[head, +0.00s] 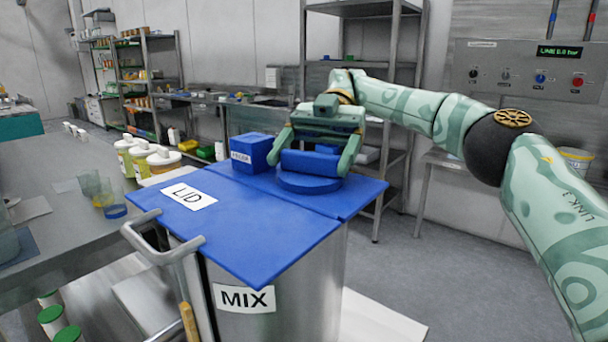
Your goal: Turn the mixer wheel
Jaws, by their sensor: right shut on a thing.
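The mixer is a steel vessel (285,315) marked MIX, with a blue lid (250,243) marked LID. A low round blue disc (310,186), which looks like the mixer wheel, sits on the back right of the lid top. A blue bar-shaped grip (305,164) stands on the disc. My right gripper (314,162) reaches in from the right and is shut on this grip, one finger at each end. The gripper's body hides the top of the grip. My left gripper is not in view.
A blue box (252,152) with a label stands on the lid left of my right gripper. A grey bent handle (160,248) rises at the vessel's left front. A counter (50,165) with white tubs (163,160) is at left. A control panel (525,72) hangs at back right.

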